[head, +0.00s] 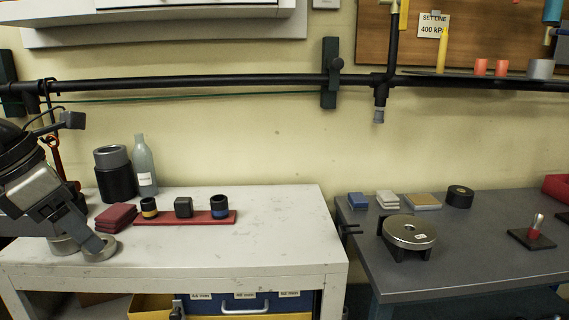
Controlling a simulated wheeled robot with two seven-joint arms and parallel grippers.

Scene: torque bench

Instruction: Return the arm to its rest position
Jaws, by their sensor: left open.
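My left arm comes in from the left edge, and its left gripper (84,242) is low over the left front of the white bench (260,235). The gripper is open. Rounded grey shapes show at its tips; I cannot tell whether these are finger ends or separate discs on the bench. Nothing is clearly held between the fingers. My right gripper is not in view.
Close behind the gripper are stacked dark red pads (116,217), a red strip (208,217) bearing small sockets, a black-and-grey cylinder (115,178) and a bottle (145,167). The bench's right half is clear. A grey bench (450,262) with a round metal fixture (409,232) stands right.

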